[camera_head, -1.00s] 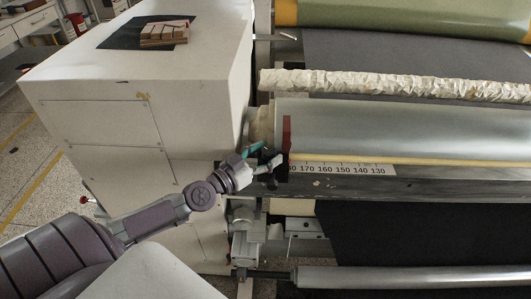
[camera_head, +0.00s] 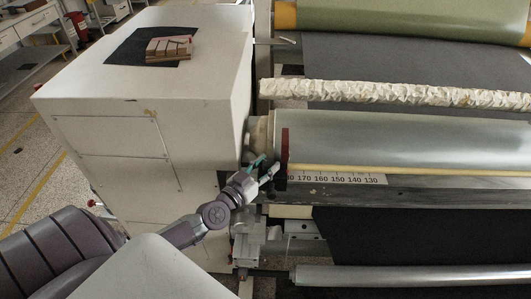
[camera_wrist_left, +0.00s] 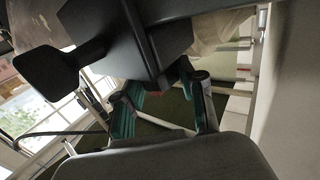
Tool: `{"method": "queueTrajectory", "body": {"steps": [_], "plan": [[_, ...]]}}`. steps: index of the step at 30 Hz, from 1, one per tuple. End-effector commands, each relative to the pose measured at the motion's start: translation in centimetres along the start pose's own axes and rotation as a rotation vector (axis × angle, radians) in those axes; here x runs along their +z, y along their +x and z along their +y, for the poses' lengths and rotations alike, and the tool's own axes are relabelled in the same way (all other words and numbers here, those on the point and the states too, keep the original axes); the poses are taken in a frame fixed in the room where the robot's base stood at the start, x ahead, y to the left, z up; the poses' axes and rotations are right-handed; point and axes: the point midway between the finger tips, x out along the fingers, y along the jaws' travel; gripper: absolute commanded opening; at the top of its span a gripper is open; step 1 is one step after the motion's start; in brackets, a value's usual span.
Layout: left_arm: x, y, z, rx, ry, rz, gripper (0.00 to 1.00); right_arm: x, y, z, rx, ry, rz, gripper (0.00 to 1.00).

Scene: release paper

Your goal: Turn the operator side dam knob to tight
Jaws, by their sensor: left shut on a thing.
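The side dam (camera_head: 285,145) shows as a thin red upright plate at the left end of the large grey roller. My left gripper (camera_head: 264,166) is at its left, low beside the roller end, with its teal-lined fingers pointing up and right. In the left wrist view a dark knob-like part (camera_wrist_left: 145,35) with a rounded lobe sits at the fingertips. My left gripper (camera_wrist_left: 160,82) is shut on this part, one finger on each side. Its exact contact is shadowed. The knob is mostly hidden in the head view. My right gripper is out of view.
A large white machine cabinet (camera_head: 150,90) stands left of the roller, close to my left arm. A number scale (camera_head: 335,180) runs along the roller's front edge. A crinkled paper-wrapped bar (camera_head: 390,93) lies behind the roller. Brackets (camera_head: 247,240) sit below the gripper.

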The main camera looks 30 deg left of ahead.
Motion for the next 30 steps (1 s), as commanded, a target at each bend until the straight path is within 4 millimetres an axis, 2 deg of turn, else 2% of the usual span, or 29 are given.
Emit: {"method": "queueTrajectory", "body": {"steps": [1,3,12,18,30], "plan": [[-1.2,0.0,0.2,-0.034,-0.007,-0.004,0.05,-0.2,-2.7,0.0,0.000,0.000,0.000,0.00],[-1.2,0.0,0.3,-0.083,-0.008,-0.004,0.05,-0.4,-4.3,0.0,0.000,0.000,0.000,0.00],[-0.8,0.1,0.7,-0.323,-0.009,-0.003,0.05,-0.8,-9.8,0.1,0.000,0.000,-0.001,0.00],[-0.3,0.2,0.8,-0.466,-0.006,-0.002,0.05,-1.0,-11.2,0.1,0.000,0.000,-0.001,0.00],[-0.1,0.3,0.8,-0.613,-0.001,0.000,0.05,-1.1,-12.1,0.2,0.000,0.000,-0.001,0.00]]}}
